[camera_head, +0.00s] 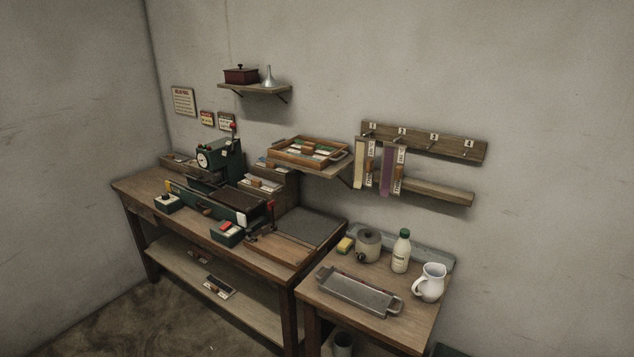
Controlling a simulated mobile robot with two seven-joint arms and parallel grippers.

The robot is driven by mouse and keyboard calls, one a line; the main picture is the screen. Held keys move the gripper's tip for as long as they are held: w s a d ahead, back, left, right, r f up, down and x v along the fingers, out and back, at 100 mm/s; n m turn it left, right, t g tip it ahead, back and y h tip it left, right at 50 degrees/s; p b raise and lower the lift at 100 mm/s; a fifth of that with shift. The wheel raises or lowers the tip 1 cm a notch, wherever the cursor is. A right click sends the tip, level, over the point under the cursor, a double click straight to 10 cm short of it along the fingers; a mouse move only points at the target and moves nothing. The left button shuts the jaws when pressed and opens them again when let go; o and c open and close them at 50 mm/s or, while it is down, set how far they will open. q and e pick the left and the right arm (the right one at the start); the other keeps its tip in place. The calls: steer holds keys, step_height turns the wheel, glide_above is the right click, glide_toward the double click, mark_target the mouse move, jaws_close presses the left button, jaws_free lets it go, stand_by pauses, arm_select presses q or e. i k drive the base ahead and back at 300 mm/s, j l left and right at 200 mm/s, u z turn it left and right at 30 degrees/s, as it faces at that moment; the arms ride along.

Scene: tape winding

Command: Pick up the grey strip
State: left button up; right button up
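I cannot pick out a loose grey strip with certainty. A cream strip (359,165) hangs from peg 1 of the wall rack, and a purple strip (387,170) hangs from peg 2. Each has a white label beside it. A flat dark grey mat (308,228) lies on the right end of the long bench. Neither of my grippers is in view.
A green machine (222,157) with a dial stands on the long bench (148,187). The lower table holds a metal tray (357,291), a pot (368,246), a bottle (401,251) and a white jug (431,283). Pegs 3 and 4 of the rack (467,152) are bare.

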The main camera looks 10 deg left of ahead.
mark_target(264, 184)
steer(key=j+z, duration=0.2)
steer(key=z, duration=0.2)
steer(key=i+j+z, duration=0.1)
steer(key=j+z, duration=0.45)
steer(key=z, duration=0.3)
steer(key=j+z, duration=0.3)
steer(key=j, duration=0.2)
steer(key=k+j+z, duration=0.3)
steer(key=j, duration=0.15)
steer(key=k+j+z, duration=0.1)
steer(key=j, duration=0.25)
steer(key=j+z, duration=0.1)
steer(key=j, duration=0.25)
steer(key=k+j+z, duration=0.1)
steer(key=j, duration=0.25)
steer(key=k, duration=0.1)
